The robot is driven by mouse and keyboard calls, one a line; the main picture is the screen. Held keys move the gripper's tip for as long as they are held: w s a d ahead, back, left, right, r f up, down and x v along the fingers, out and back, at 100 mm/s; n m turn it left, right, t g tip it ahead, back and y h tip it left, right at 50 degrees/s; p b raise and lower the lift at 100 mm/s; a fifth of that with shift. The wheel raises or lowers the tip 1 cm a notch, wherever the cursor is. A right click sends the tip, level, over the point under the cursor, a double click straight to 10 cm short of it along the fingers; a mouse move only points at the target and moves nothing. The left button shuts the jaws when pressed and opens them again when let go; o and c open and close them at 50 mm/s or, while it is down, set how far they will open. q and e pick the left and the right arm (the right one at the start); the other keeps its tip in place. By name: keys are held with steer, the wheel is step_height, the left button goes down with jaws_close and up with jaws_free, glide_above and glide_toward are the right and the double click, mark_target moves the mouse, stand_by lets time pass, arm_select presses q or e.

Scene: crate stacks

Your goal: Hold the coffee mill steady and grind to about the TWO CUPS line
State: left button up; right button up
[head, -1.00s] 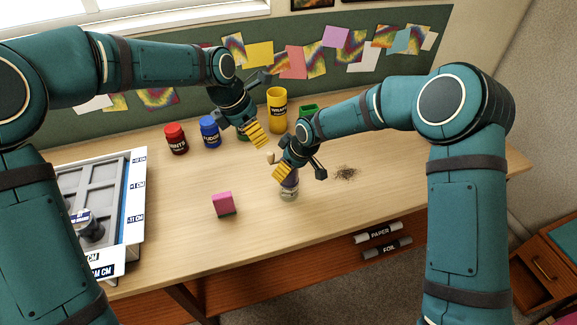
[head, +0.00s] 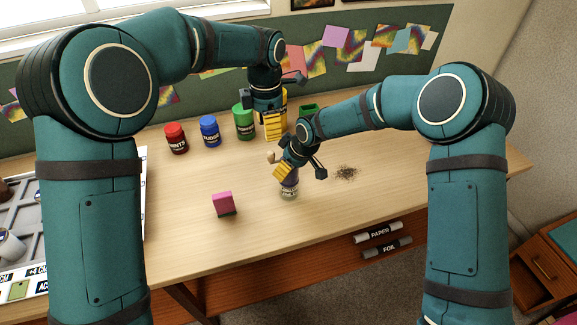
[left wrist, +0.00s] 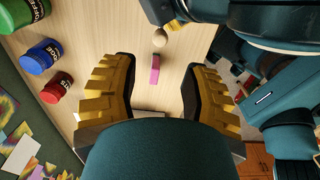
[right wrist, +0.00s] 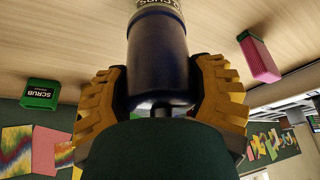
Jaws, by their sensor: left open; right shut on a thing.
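The coffee mill (head: 289,188) stands on the table, with a dark purple-blue upper body and a clear, labelled lower jar. In the right wrist view its dark body (right wrist: 158,55) lies between the fingers of my right gripper (right wrist: 160,82), which is shut on it. The pale crank knob (head: 271,157) sticks out left of the mill's top; it also shows in the left wrist view (left wrist: 160,38). My left gripper (head: 275,132) is open and empty, pointing down behind and above the knob, apart from it. The jar's fill level is too small to read.
Red (head: 176,138), blue (head: 210,131) and green (head: 244,122) jars line the back left. A pink block (head: 223,203) lies front left of the mill. Dark grounds (head: 345,173) are scattered to its right. A green scrub box (head: 308,107) stands behind.

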mark_target(270, 152)
arm_select(q)
steer(key=shift+f, duration=4.5)
jaws_close()
